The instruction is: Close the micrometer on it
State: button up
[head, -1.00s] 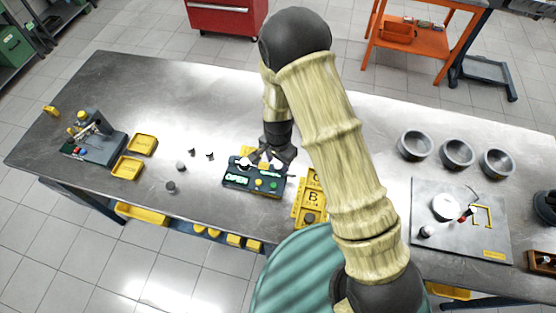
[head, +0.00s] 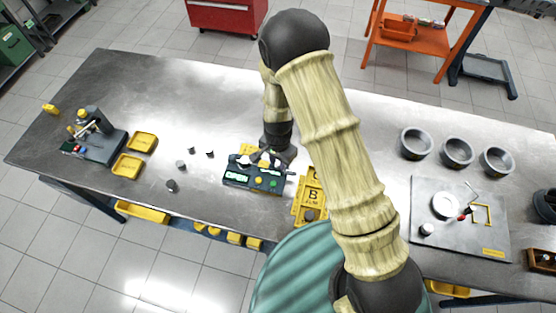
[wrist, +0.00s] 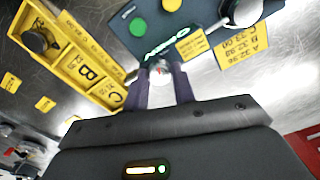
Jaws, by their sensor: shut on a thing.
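The micrometer station (head: 255,180) is a dark teal box on the bench, with a lit display reading OPEN and green and yellow buttons. In the wrist view the box (wrist: 160,22) lies beyond my fingers. A silver rounded part of it (wrist: 243,12) shows at the top right. My gripper (wrist: 163,85) is at the box's near edge, by the display. Its fingers are shut on a small shiny round piece (wrist: 160,70). The head view shows my gripper (head: 268,156) over the back of the box. Whether the held piece touches the box is unclear.
A yellow tray lettered B and C (wrist: 85,68) lies beside the box. A yellow card with numbers (wrist: 241,44) lies near it. Small grey cylinders (head: 171,186) stand left on the bench.

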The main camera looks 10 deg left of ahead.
jog(key=shift+n, duration=0.3)
jog(key=n+b, duration=0.3)
jog(key=n, duration=0.2)
jog(key=shift+f, duration=0.1)
jog(key=n+b, duration=0.2)
jog(key=n, duration=0.2)
jog(key=n+b, duration=0.1)
jog(key=n, duration=0.2)
jog(key=shift+n, duration=0.3)
jog(key=n+b, duration=0.1)
jog(key=n, duration=0.9)
jog(key=shift+n, duration=0.3)
jog(key=o, duration=1)
